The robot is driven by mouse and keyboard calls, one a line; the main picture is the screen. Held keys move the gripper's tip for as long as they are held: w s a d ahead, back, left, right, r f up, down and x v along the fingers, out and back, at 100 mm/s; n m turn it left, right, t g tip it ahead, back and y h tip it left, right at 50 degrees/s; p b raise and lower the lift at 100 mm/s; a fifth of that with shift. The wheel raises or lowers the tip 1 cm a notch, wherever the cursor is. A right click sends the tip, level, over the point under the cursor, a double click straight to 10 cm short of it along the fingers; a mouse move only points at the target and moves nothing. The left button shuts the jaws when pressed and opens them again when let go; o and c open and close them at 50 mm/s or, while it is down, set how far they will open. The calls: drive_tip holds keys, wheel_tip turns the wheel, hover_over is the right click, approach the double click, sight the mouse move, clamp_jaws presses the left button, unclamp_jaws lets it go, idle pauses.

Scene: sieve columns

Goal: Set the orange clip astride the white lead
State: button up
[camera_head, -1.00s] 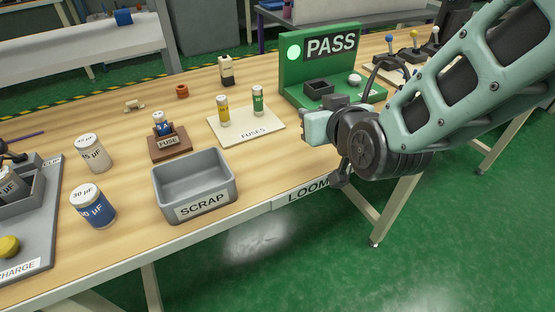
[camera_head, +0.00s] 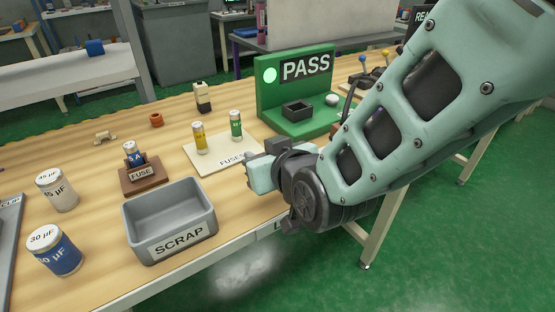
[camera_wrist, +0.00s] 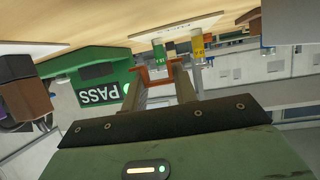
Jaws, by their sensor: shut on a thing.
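In the head view my gripper (camera_head: 258,170) is over the front of the bench, just right of the fuses card. The clip cannot be made out there; my wrist and hand hide it. I cannot pick out the white lead in either view.
The grey scrap bin (camera_head: 168,219) is left of my gripper at the front edge. The fuses card (camera_head: 213,158) bears a yellow and a green fuse. The green PASS stand (camera_head: 297,92) is behind. A brown fuse block (camera_head: 142,176) and two capacitors stand further left.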

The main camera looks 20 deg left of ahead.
drive_tip(key=shift+f+b, duration=0.35)
drive_tip(key=shift+f, duration=2.1)
drive_tip(key=shift+f, duration=0.3)
drive_tip(key=o, duration=0.9)
drive_tip(key=shift+r, duration=0.1)
drive_tip(key=shift+o, duration=0.2)
drive_tip(key=b+v, duration=0.8)
drive_tip(key=v, duration=0.9)
drive_tip(key=shift+s+a+r, duration=0.25)
drive_tip(key=shift+s, duration=0.1)
